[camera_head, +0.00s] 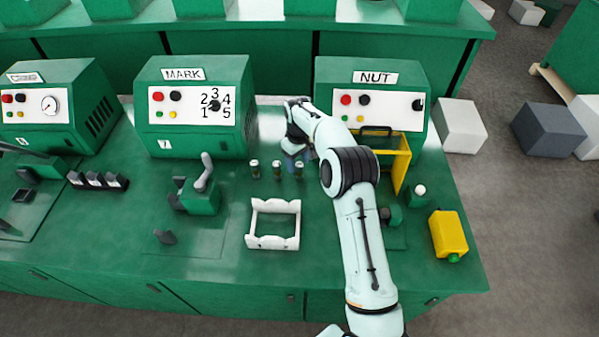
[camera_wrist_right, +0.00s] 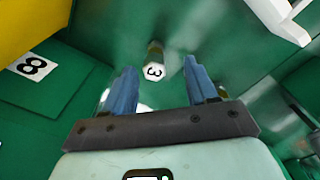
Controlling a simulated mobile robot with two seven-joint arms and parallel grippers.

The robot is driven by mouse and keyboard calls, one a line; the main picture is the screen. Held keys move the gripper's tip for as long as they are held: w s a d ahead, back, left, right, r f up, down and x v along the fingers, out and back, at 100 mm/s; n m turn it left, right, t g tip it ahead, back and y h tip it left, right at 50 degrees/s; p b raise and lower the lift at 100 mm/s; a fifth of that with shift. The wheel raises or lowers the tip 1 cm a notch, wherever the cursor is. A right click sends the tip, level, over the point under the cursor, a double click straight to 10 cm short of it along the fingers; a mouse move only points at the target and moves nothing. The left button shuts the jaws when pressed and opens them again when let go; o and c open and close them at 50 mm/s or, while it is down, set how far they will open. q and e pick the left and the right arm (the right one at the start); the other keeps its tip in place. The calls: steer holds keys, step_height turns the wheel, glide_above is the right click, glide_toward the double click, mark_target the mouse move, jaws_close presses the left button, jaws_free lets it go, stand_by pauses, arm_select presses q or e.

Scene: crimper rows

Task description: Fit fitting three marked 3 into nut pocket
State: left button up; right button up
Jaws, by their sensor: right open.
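Three small dark fittings with pale tops stand upright in a row on the green bench: the left one (camera_head: 255,168), the middle one (camera_head: 277,170) and the right one (camera_head: 299,169). In the right wrist view, the fitting marked 3 (camera_wrist_right: 153,70) shows its white numbered end between and just beyond my blue fingertips. My right gripper (camera_wrist_right: 160,66) is open around the line to it, with nothing held. In the head view, the right gripper (camera_head: 294,158) is partly hidden by its own arm. The NUT machine (camera_head: 370,105) stands behind; my arm hides part of its front, and I cannot make out its pocket. My left gripper is out of view.
A white cradle (camera_head: 273,242) lies in front of the fittings. The MARK machine (camera_head: 195,108) stands behind left, and a lever fixture (camera_head: 201,198) in front of it.

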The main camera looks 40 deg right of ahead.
mark_target(300, 165)
steer(key=f, duration=0.4)
steer(key=d+f, duration=0.1)
steer(key=shift+w+f, duration=0.1)
steer(key=shift+f, duration=0.3)
steer(key=shift+a+r, duration=0.1)
jaws_close()
steer(key=shift+r, duration=0.1)
